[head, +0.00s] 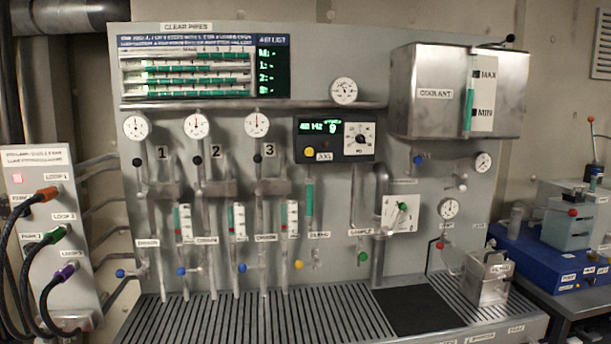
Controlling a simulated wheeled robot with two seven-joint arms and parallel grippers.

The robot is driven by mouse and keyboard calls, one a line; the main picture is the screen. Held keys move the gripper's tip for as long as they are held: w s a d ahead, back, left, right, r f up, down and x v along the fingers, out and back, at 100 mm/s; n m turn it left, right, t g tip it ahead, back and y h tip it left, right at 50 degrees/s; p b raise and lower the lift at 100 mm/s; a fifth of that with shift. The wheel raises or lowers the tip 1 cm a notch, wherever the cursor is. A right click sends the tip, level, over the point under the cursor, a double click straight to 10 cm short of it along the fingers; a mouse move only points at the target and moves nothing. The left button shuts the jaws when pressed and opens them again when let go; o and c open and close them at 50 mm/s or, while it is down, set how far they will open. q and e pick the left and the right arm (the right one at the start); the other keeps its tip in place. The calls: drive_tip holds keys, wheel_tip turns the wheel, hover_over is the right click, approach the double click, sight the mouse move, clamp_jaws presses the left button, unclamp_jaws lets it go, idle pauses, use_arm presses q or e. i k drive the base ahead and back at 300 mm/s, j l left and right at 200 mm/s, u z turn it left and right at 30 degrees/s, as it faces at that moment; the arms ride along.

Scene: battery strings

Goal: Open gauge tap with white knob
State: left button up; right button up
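A small pale knob (462,187), which looks white, sits on a short fitting under the right part of the steel coolant tank (420,108). A round gauge (483,162) is just to its right, and another round gauge (448,208) is below it to the left. The knob is too small to tell whether its tap is open or shut. Neither of my grippers shows in the head view.
Other knobs are blue (418,160), red (440,245), green (362,257) and yellow (309,152). A steel box (488,278) stands on the slatted bench (250,320) at the right. Cables (30,250) hang at the left. The space before the panel is clear.

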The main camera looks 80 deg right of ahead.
sight(462, 188)
drive_tip(key=z, duration=3.6)
drive_tip(key=i+l+u, duration=0.15)
drive_tip(key=u, duration=0.2)
drive_tip(key=i+l+u, duration=0.15)
drive_tip(key=l+u, duration=0.5)
drive_tip(key=i+l+u, duration=0.1)
drive_tip(key=l+u, duration=0.2)
drive_tip(key=l, duration=0.15)
